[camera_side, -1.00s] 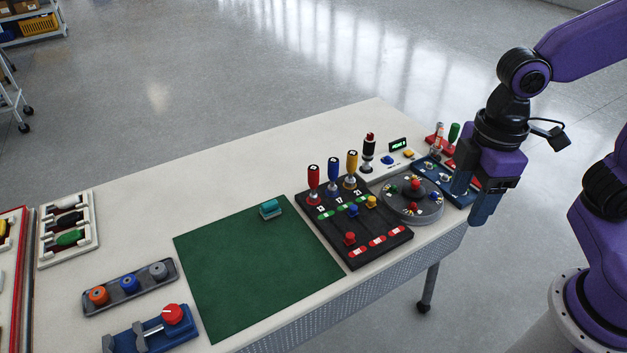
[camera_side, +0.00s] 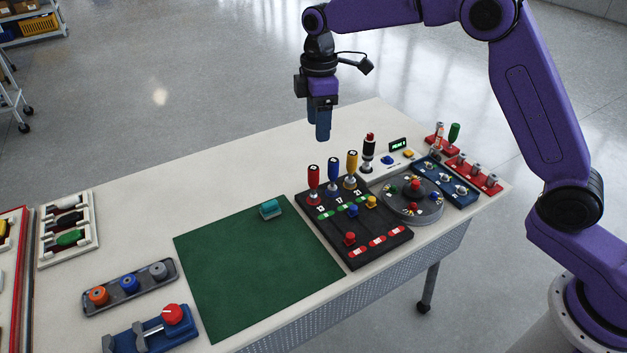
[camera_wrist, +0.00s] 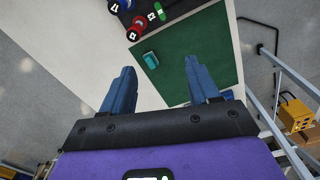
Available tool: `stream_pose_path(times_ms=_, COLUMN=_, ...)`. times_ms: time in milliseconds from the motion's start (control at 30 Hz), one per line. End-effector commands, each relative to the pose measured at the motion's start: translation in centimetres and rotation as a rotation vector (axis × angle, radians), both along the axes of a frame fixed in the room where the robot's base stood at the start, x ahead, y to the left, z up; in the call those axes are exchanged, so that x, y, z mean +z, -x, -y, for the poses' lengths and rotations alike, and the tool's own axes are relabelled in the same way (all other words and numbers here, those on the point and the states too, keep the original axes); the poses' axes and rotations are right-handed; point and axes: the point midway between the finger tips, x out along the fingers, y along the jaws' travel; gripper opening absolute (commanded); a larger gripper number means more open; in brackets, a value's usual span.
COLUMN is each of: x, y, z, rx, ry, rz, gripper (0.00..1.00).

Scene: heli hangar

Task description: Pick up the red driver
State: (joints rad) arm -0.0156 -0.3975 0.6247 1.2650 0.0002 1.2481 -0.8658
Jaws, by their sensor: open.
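The red driver (camera_side: 313,181) stands upright at the left end of the row on the black rack (camera_side: 384,240), beside a blue driver (camera_side: 333,172) and a yellow driver (camera_side: 351,167). My gripper (camera_side: 323,136) hangs above and behind the drivers with its blue fingers pointing down, apart from everything. In the wrist view its two fingers (camera_wrist: 159,82) are spread with nothing between them. The red driver's top shows in the wrist view (camera_wrist: 134,35) near the upper edge, next to the blue one (camera_wrist: 140,21).
A green mat (camera_side: 255,270) with a teal block (camera_side: 270,208) lies left of the rack. The table's back left is clear.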

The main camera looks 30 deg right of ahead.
Motion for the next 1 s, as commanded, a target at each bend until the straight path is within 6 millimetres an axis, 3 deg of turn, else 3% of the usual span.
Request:
stream_pose_path(times_ms=100, x=-1.0, y=-2.7, z=0.8, rx=0.011, ry=0.001, rz=-0.003, gripper=0.61)
stream_pose_path(times_ms=300, x=-2.0, y=-5.0, z=2.0, rx=0.028, ry=0.002, rz=-0.005, gripper=0.61)
stream_pose_path(times_ms=533, x=-3.7, y=-5.4, z=2.4, rx=0.031, ry=0.003, rz=-0.008, gripper=0.61)
stream_pose_path(times_ms=1000, x=-12.2, y=-5.3, z=2.4, rx=0.031, ry=0.003, rz=-0.007, gripper=0.61)
